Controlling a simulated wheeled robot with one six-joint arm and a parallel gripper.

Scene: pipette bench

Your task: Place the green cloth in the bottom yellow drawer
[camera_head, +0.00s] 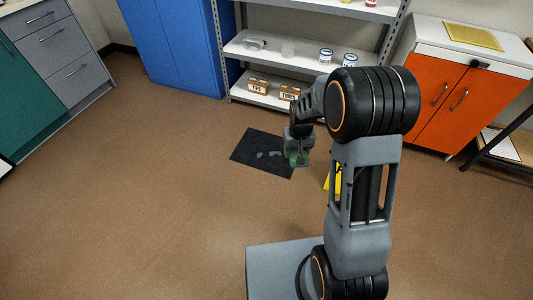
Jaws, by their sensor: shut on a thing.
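My gripper (297,150) hangs from my arm over the right side of a dark floor mat. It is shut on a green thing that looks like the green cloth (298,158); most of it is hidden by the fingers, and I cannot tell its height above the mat. No yellow drawer shows in this view. The drawers at the far left are grey (55,45), stacked beside a teal cabinet door.
The dark mat (250,145) bears pale patches. A yellow sign (333,178) stands partly behind my arm. A blue cabinet (175,45), a metal shelf (265,53) with boxes, and an orange cabinet (450,100) line the back. The brown floor at left is clear.

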